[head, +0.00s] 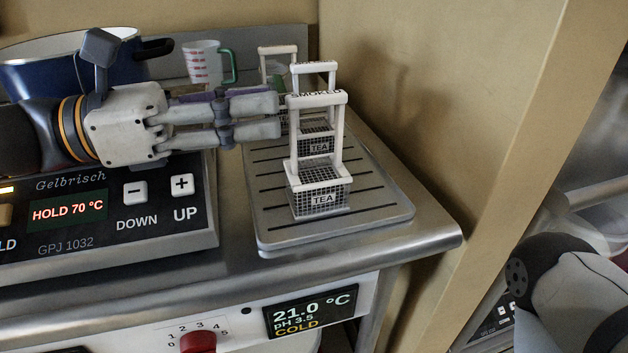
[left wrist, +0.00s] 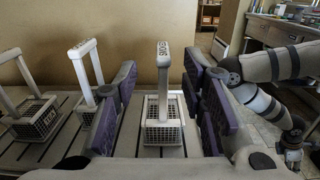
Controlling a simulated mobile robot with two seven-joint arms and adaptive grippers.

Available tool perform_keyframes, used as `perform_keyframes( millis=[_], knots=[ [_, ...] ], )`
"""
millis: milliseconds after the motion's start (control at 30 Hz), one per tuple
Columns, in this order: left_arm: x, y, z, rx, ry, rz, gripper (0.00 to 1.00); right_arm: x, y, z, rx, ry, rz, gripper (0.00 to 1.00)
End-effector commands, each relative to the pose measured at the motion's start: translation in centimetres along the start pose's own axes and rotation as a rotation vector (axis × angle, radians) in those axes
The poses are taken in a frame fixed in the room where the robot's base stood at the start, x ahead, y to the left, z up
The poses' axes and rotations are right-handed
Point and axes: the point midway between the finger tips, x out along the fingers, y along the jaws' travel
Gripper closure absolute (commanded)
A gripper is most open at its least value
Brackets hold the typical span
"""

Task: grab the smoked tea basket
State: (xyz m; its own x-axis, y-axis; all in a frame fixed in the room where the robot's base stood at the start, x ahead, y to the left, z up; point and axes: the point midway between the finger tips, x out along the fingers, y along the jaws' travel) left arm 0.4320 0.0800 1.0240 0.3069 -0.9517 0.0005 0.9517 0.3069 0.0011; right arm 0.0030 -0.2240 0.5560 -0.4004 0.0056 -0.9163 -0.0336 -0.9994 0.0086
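The smoked tea basket (head: 320,196) is the nearest of three white-framed wire baskets on the drip tray. It stands upright, with "SMOKED" on its handle bar and "TEA" on its front. My left gripper (head: 279,116) is level with the upper part of its handle, just to the left, fingers pointing at it. In the left wrist view, the smoked tea basket (left wrist: 163,122) stands ahead, centred between the spread purple-padded fingers (left wrist: 160,105), which hold nothing. My right arm shows at the lower right of the head view; its gripper fingers cannot be made out.
Two similar baskets stand in a row behind, the middle one (head: 318,146) close to the front one. The slotted drip tray (head: 385,212) lies by the counter's right edge and a tan wall. A blue pot (head: 62,75), a measuring cup (head: 203,62) and a heater panel (head: 100,215) are left.

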Motion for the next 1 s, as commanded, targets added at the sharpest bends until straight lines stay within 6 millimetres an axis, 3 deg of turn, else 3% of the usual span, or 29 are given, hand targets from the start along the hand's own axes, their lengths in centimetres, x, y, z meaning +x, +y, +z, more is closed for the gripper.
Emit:
perform_keyframes(
  millis=[400,667,833,1000],
  knots=[
    [6.7,-0.5,-0.6,-0.003,0.003,0.0,0.62,2.1,0.0,0.4,-0.002,-0.04,0.002,0.71],
    [7.2,-0.6,-0.2,0.001,0.0,0.002,0.62,2.1,0.0,0.4,-0.002,-0.039,0.002,0.71],
    [7.2,-0.5,-0.3,0.001,0.001,0.002,0.99,2.1,0.0,0.4,-0.003,-0.039,0.002,0.71],
    [7.2,-0.5,-0.2,0.002,0.0,0.002,1.0,2.1,0.0,0.4,-0.003,-0.039,0.002,0.71]
  ],
)
